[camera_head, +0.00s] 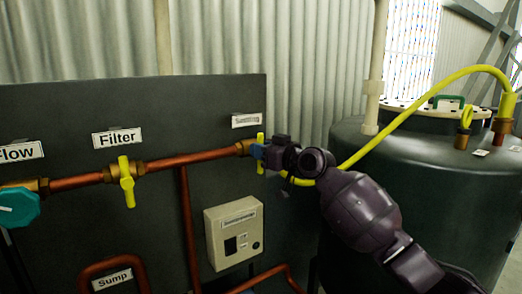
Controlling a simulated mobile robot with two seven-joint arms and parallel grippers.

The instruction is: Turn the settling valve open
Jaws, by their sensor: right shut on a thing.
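The settling valve (260,138) is a yellow handle at the right end of the copper pipe, under a small label (246,120) that looks like "Settling". Its handle stands about upright, with its top and bottom ends showing. My right gripper (260,153) comes in from the right and is shut on the middle of this handle. The fingers and dark wrist hide part of the valve and the pipe joint behind it. My left gripper is out of view.
The filter valve (127,182) has a yellow upright handle left of the gripper. A teal knob (18,207) sits at the far left. A control box (234,232) is below on the dark panel (60,120). A yellow hose (420,98) arches over the dark tank (400,165) at right.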

